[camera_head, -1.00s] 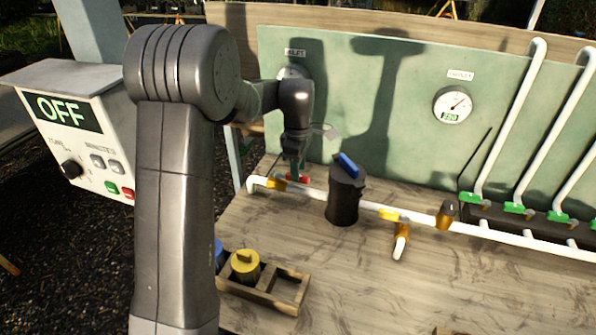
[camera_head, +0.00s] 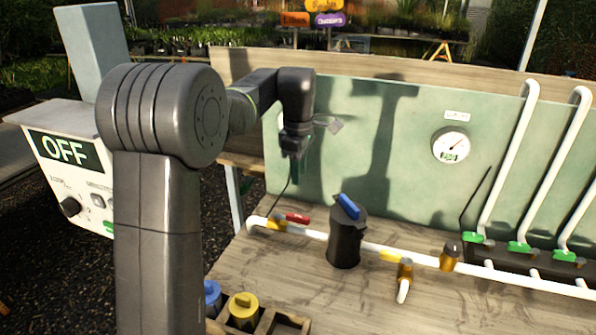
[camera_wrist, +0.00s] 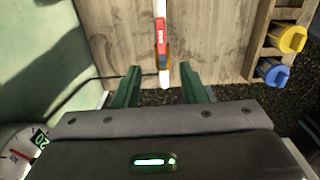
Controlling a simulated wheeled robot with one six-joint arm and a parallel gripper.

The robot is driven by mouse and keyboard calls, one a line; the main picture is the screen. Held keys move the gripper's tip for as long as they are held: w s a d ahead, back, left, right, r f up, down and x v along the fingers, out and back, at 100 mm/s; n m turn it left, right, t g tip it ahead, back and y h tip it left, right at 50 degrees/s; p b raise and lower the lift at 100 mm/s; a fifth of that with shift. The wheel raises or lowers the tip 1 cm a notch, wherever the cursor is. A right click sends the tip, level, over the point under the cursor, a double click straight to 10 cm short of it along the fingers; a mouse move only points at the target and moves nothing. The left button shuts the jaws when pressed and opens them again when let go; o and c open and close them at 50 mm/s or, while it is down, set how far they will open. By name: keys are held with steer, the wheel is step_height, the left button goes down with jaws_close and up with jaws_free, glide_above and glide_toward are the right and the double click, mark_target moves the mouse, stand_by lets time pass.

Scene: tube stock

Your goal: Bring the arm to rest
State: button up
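My gripper (camera_head: 293,150) hangs at the end of my raised arm, in front of the green back panel (camera_head: 375,150) and clear above the bench. In the wrist view my gripper (camera_wrist: 160,70) has its two green fingers well apart, with nothing held between them. Below it, the red-handled valve (camera_head: 297,218) sits on the white pipe near its left end. The red handle lies along the pipe in the wrist view (camera_wrist: 162,36).
A black filter housing with a blue handle (camera_head: 345,240) stands on the bench. A wooden tray (camera_head: 265,322) holds blue and yellow caps. A control box reading OFF (camera_head: 65,150) is at left. White riser pipes (camera_head: 505,160) with green valves stand at right.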

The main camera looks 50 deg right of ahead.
mark_target(298, 216)
steer(key=shift+f, duration=0.1)
step_height(298, 216, down, 14)
steer(key=shift+r+p, duration=0.1)
steer(key=shift+p, duration=0.25)
steer(key=shift+r, duration=0.2)
step_height(298, 216, up, 13)
step_height(298, 216, down, 14)
steer(key=shift+r, duration=0.2)
steer(key=shift+s+a+r+m+b, duration=0.15)
steer(key=shift+a+m+b, duration=0.3)
steer(key=shift+m, duration=0.65)
steer(key=shift+a, duration=0.1)
